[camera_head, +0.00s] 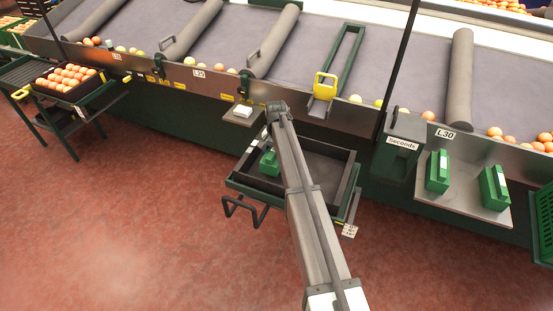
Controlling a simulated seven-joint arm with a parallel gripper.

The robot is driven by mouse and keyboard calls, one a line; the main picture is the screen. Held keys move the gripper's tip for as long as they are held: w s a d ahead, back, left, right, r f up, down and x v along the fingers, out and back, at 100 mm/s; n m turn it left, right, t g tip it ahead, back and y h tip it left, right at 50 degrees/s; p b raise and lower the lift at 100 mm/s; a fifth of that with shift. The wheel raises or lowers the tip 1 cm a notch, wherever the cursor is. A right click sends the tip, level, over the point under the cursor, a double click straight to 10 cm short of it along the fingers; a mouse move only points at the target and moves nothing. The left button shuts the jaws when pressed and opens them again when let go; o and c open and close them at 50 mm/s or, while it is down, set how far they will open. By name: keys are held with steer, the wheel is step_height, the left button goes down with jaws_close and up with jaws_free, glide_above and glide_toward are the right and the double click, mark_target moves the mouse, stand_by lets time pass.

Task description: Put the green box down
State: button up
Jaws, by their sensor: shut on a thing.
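A green box (269,163) shows just left of my arm, against the inside of a black tray (338,170). Part of the box's right side is close to or behind the arm, and I cannot tell whether it rests on the tray's floor or hangs above it. My arm reaches from the bottom of the picture up over the tray. I cannot make out my gripper's fingers, which seem hidden behind the arm. Two more green boxes stand on a shelf at the right, one on the left (438,172) and one on the right (494,188).
The black tray sits on a green-framed stand with a black handle (245,208). Behind it runs a grey sorting conveyor (230,40) with oranges along its edge. A bin marked "Seconds" (399,145) stands to its right. A tray of oranges (66,78) is far left. Red floor is clear.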

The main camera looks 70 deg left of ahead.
steer(key=shift+f, duration=1.3)
steer(key=shift+f, duration=0.15)
steer(key=o, duration=1.2)
step_height(320, 180, up, 12)
steer(key=shift+r, duration=0.15)
